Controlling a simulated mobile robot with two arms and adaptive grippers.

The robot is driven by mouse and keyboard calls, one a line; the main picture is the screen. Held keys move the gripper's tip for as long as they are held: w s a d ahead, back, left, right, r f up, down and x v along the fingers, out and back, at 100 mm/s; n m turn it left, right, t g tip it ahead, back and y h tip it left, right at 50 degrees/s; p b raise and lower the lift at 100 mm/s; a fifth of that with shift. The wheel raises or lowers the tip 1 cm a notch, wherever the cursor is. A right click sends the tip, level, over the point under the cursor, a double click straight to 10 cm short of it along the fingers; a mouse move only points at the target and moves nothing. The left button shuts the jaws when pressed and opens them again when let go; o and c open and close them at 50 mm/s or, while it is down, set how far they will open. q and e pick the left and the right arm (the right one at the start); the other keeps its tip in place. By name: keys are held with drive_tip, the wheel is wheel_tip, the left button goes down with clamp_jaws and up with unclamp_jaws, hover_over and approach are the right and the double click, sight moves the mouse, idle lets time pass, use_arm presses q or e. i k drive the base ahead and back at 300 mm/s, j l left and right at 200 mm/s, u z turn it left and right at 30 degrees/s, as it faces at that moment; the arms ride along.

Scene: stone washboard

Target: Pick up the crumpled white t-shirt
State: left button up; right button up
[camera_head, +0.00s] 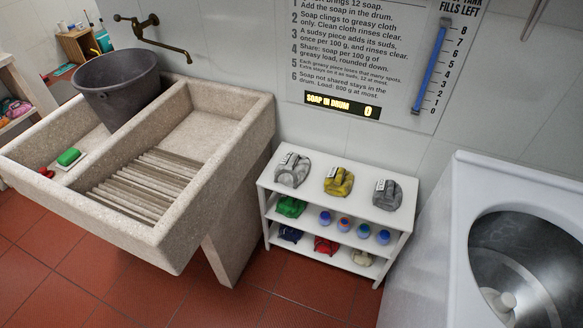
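A small white shelf rack (275,188) stands against the wall right of the stone sink and holds several crumpled cloths. On its top are a pale grey-white cloth (292,172) at the left, a yellow cloth (338,182) in the middle and a grey cloth (387,195) at the right, each with a small tag. On the bottom shelf, a small cream-white bundle (362,258) lies at the right. I cannot tell which of the pale cloths is the t-shirt. Neither of my grippers is in view.
The stone washboard sink (255,108) stands at left with a dark bucket (115,85) and green soap (69,157). A white top-opening drum machine (440,235) is at right. The red tiled floor (300,308) before the rack is clear.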

sight(293, 169)
drive_tip(key=k+j, duration=0.25)
drive_tip(key=j, duration=0.15)
drive_tip(key=i+l+z, duration=0.1)
drive_tip(key=i, duration=1.2)
